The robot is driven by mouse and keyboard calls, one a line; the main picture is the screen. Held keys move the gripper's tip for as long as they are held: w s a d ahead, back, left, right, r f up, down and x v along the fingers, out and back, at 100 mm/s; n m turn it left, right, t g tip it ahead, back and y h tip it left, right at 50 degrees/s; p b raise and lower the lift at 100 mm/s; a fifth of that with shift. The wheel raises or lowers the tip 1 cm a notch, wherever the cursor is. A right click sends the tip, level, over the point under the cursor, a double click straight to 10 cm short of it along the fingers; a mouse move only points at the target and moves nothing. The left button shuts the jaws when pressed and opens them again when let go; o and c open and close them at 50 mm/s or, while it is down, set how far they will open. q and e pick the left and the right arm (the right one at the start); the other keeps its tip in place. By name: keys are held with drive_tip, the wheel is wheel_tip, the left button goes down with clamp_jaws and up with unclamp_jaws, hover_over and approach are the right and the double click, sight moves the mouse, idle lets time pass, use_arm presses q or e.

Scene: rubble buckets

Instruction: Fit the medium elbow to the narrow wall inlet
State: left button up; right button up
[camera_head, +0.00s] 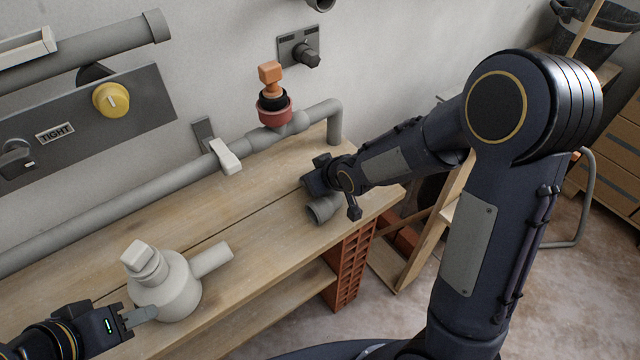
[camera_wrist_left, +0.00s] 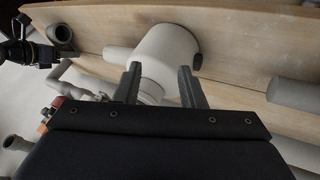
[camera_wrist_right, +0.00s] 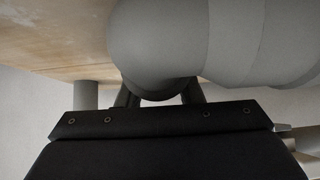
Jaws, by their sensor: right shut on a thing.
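A grey elbow (camera_head: 323,208) is in my right gripper (camera_head: 318,186), over the right end of the workbench. The right wrist view shows the elbow (camera_wrist_right: 160,50) large and close between the fingers. It also appears at the top left of the left wrist view (camera_wrist_left: 61,35). My left gripper (camera_head: 138,317) is open beside a pale grey round vessel (camera_head: 172,290); its fingers (camera_wrist_left: 160,85) are apart. A grey stub on a dark wall plate (camera_head: 300,52) and a pipe opening (camera_head: 320,4) are on the wall; I cannot tell which is the narrow inlet.
A grey pipe (camera_head: 110,205) runs along the wall above the bench (camera_head: 240,255), with a white lever (camera_head: 226,157) and an orange-topped red fitting (camera_head: 273,100). A panel with a yellow knob (camera_head: 111,99) is at left. Red perforated bricks (camera_head: 352,265) stand under the bench's right end.

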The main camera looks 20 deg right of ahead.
drive_tip(key=shift+r, duration=0.45)
drive_tip(key=r, duration=0.3)
drive_tip(key=shift+s+a+p, duration=0.1)
drive_tip(key=shift+s+p, duration=0.1)
drive_tip(key=shift+p, duration=0.2)
drive_tip(key=s+a+r+p, duration=0.3)
drive_tip(key=s+r+p, duration=0.6)
drive_tip(key=s, duration=0.4)
drive_tip(key=shift+s+p, duration=0.15)
drive_tip(key=shift+p, duration=0.5)
